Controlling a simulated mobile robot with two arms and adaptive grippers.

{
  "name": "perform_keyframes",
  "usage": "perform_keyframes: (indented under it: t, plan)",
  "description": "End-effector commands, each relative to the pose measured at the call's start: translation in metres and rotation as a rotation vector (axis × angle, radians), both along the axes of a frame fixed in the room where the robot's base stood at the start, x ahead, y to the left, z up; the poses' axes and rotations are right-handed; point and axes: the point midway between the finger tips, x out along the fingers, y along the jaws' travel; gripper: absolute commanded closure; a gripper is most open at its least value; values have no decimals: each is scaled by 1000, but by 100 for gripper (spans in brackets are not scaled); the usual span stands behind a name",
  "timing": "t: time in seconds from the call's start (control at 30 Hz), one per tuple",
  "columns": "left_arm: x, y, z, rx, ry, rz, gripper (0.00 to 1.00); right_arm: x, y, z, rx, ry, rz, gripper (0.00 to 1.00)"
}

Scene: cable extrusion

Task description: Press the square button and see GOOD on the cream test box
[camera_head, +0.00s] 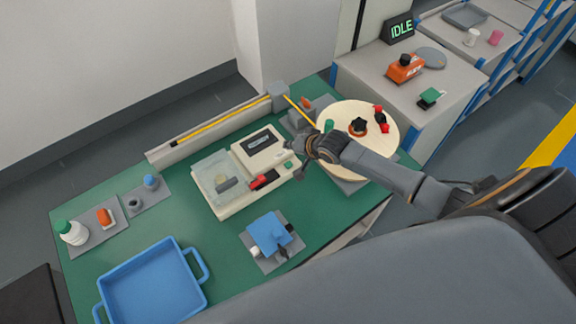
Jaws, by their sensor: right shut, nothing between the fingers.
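The cream test box (225,205) sits on the green bench top. It has a clear-covered bay on its left part and a dark display (262,140) on its raised right part; the display's text is too small to read. A small green square-looking button (288,165) shows at its right edge, and a red and black part (264,180) lies at its front. My right gripper (298,150) is shut and empty, over the right edge of the box beside the display. I cannot tell whether it touches the box. My left gripper is out of view.
A blue fixture (268,233) and a blue tray (150,285) are at the front. An IDLE sign (401,29) stands on the back counter.

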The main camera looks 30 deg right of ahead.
Motion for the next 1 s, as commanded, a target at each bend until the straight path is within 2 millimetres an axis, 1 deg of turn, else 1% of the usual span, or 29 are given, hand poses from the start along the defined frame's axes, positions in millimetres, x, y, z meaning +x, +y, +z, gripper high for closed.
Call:
perform_keyframes:
  t: [0.03, 0.13, 0.23, 0.33, 0.43, 0.53, 0.77, 1.0]
  plan:
    - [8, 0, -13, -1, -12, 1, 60, 0, 0, -13, -1, 0, 1, 100]
    - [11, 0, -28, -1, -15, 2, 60, 0, 0, -27, -1, 0, 2, 100]
    - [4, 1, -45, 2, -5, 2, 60, 0, 0, -41, -1, 0, 1, 100]
    - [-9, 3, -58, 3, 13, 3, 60, 0, 0, -52, -1, 0, 1, 100]
    - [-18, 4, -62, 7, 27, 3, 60, 0, 0, -62, 1, 0, -1, 100]
    - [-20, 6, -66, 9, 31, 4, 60, 0, 0, -68, 1, 0, 0, 100]
    - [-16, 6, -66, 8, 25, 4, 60, 0, 0, -70, 1, -1, 1, 100]
    - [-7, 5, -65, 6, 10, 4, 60, 0, 0, -70, 0, 0, 0, 100]
